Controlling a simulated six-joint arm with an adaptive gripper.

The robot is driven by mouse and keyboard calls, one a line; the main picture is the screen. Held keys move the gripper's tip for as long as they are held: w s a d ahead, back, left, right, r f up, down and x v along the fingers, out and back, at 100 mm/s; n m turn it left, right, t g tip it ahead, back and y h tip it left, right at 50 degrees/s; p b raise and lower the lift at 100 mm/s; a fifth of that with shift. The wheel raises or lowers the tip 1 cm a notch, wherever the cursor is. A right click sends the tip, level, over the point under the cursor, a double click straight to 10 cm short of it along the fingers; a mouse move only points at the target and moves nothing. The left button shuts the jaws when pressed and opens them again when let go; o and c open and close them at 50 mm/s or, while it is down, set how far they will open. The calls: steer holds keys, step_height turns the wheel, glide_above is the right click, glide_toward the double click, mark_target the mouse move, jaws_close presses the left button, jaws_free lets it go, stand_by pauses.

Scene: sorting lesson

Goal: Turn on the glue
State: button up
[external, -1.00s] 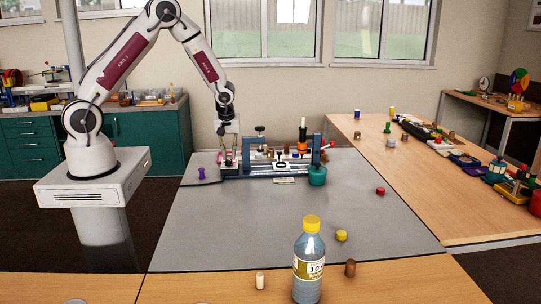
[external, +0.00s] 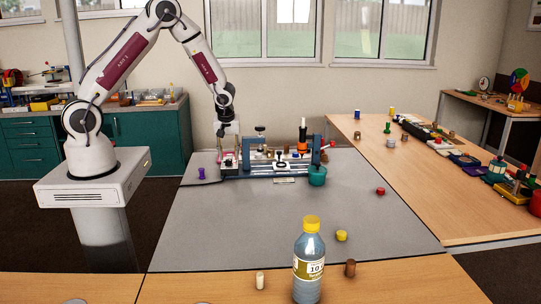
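My gripper (external: 229,159) points down at the left end of a blue-framed bench device (external: 318,152) on the grey table. The fingers are small and overlap the device, so their gap and any contact are unclear. The device carries several small parts, among them an upright white-and-dark piece (external: 303,131) with orange near its base, and a dark knob on a post (external: 260,131). I cannot tell which part is the glue or its switch. A small red part shows beside the gripper, partly hidden.
A teal pot (external: 317,176) stands at the device's front right. A purple piece (external: 201,173) is left of it. A red piece (external: 380,191), a yellow piece (external: 341,235) and a yellow-capped bottle (external: 308,265) stand farther right and nearer. The middle of the grey table (external: 240,225) is clear.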

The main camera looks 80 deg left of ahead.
steer(key=shift+r, duration=0.15)
steer(key=v, duration=1.1)
steer(key=shift+r, duration=0.3)
steer(key=shift+d, duration=0.15)
stand_by(0.5)
